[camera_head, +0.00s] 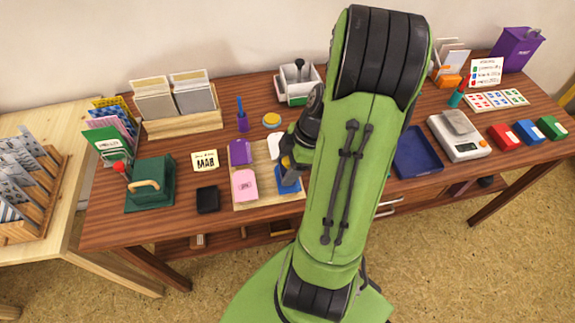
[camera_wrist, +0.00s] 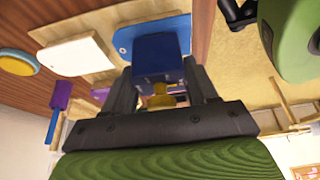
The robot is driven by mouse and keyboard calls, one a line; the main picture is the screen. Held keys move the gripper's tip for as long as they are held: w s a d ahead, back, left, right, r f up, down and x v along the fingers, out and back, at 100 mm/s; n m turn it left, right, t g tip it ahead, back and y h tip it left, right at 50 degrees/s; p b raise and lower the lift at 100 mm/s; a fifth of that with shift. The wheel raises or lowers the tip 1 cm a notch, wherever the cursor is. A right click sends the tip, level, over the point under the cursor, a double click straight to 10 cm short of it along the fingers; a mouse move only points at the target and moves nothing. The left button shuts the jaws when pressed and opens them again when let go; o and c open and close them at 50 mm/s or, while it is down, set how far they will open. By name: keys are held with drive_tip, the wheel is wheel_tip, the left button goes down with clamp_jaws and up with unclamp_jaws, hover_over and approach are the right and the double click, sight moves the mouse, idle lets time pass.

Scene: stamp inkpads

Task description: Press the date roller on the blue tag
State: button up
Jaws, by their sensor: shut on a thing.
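My gripper (camera_wrist: 161,74) is shut on the date roller, which shows as a dark blue block (camera_wrist: 160,52) with a yellow part (camera_wrist: 161,97) between the fingers. The blue tag (camera_wrist: 124,38) lies on the beige board just beyond the block, which covers part of it. In the head view the blue tag (camera_head: 289,186) is at the board's front right corner, with my gripper (camera_head: 287,163) over it and partly hiding it. I cannot tell whether the roller touches the tag.
The beige board (camera_head: 262,158) also holds a purple tag (camera_head: 240,152) and a pink tag (camera_head: 245,186) with a dark mark. A black pad (camera_head: 208,199) lies to the left. A blue tray (camera_head: 418,152) and a scale (camera_head: 459,140) stand to the right.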

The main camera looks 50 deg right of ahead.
drive_tip(key=shift+f, duration=0.1)
wheel_tip(320, 180, up, 7)
drive_tip(key=p, duration=0.5)
idle(0.4)
idle(0.6)
